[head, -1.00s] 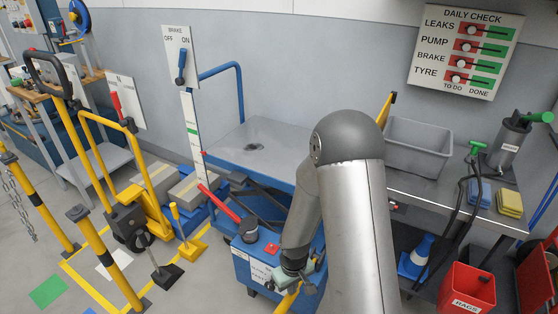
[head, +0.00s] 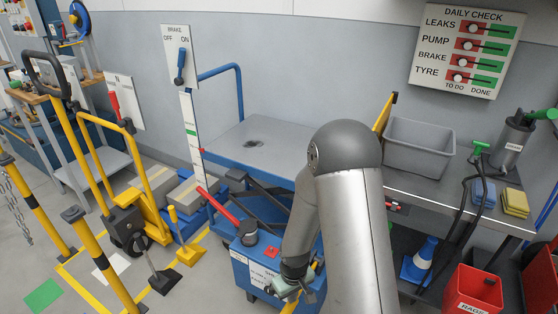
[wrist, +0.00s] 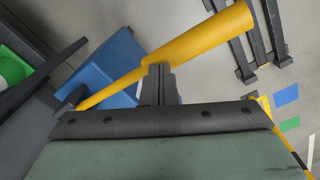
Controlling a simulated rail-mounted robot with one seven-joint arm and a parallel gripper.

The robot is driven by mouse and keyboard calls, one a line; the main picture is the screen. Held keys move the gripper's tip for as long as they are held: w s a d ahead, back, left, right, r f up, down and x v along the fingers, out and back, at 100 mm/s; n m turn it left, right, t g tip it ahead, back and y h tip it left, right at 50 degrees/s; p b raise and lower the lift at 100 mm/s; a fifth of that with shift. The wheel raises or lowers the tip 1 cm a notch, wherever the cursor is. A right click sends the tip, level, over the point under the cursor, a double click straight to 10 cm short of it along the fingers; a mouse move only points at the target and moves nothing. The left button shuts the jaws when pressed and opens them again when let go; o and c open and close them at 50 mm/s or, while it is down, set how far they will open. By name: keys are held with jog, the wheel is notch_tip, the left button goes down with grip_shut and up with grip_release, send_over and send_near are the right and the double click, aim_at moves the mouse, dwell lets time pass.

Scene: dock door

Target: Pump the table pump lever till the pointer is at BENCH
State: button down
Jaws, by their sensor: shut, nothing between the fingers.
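A blue pump box (head: 246,262) stands on the floor in front of the blue lift table (head: 262,147). A red handle (head: 222,206) slants up from its top. A yellow bar (head: 291,307) shows below my gripper (head: 284,290), partly cut off by the frame; it looks like the pump lever. In the wrist view the yellow bar (wrist: 205,42) runs diagonally, thick end at upper right. My shut, empty fingers (wrist: 158,82) overlap it; I cannot tell if they touch it. A white level scale (head: 190,130) has a small red pointer (head: 201,150); BENCH is not readable.
A shelf with a grey bin (head: 418,148) is at the right, with a red rags bin (head: 472,290) below. Yellow posts (head: 103,262) and a yellow hand truck (head: 145,210) stand at the left. My arm hides part of the table.

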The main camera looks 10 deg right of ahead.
notch_tip(320, 180, up, 13)
jog(key=p, duration=0.9)
jog(key=shift+s+f, duration=0.1)
notch_tip(320, 180, down, 15)
jog(key=b, duration=1.3)
jog(key=shift+f, duration=0.1)
notch_tip(320, 180, up, 15)
jog(key=p, duration=1.1)
jog(key=shift+p, duration=0.4)
